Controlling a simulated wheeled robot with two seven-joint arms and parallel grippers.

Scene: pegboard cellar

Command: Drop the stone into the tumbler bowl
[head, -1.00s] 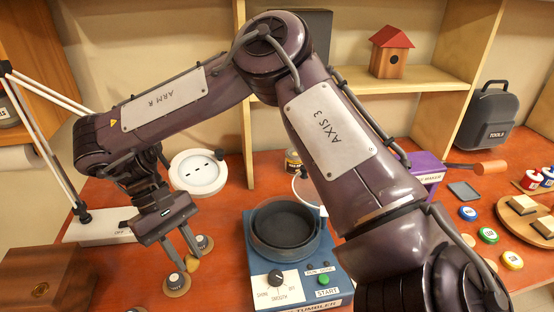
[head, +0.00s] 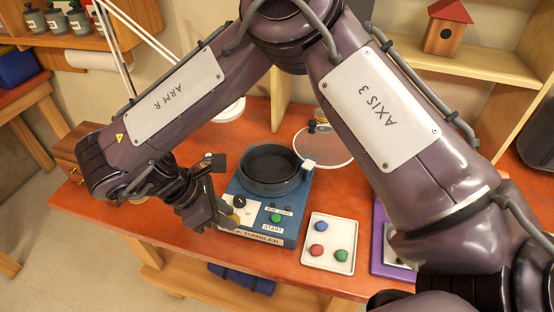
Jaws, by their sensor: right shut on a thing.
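The tumbler bowl (head: 269,187) is a dark round open bowl on top of a blue tumbler base (head: 284,231) with a knob and a green START button. The bowl looks empty. My right gripper (head: 218,186) is shut just left of the tumbler, partly over the base's front left corner and outside the bowl rim. The stone in it is hidden by the jaws; a small tan stone lay between the jaws earlier. My left gripper is not in view.
A white tray (head: 320,262) with blue, red and green stones lies right of the tumbler. A purple-edged thing (head: 379,239) is farther right. A birdhouse (head: 443,40) sits on the shelf. My right arm covers much of the upper view.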

